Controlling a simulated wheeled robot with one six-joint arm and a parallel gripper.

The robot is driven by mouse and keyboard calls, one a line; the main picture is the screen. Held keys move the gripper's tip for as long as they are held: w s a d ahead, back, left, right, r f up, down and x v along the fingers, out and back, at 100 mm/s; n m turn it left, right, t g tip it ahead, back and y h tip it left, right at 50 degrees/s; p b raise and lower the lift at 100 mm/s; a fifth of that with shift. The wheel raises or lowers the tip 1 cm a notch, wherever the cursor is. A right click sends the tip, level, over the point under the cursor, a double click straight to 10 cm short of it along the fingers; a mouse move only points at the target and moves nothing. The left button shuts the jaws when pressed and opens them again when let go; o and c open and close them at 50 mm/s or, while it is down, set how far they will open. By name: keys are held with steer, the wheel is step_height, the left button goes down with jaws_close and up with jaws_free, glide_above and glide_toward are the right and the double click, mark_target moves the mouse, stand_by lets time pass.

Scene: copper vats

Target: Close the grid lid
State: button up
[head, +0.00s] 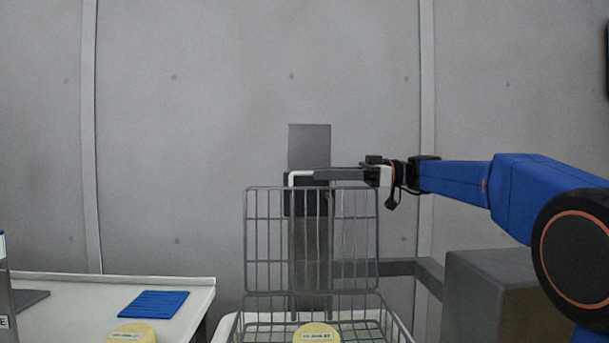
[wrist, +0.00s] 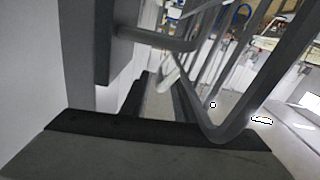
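The grey wire grid lid (head: 312,239) stands upright at the back of the wire basket (head: 312,296) in the head view. My gripper (head: 318,174) reaches in from the right, level with the lid's top edge and pointing left. In the wrist view, a dark-edged finger (wrist: 150,130) lies close to the lid's bent wire (wrist: 213,134). I cannot tell whether it touches. The finger gap is not clear in either view. A yellow-topped round container (head: 317,333) is at the basket's front.
A white table (head: 60,297) at the left holds a blue ribbed mat (head: 153,304) and another yellow-topped container (head: 132,333). A grey post with a plate (head: 310,147) stands behind the lid. A grey box (head: 490,290) is at the right.

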mark_target(297, 173)
steer(key=shift+a, duration=2.65)
jaws_close()
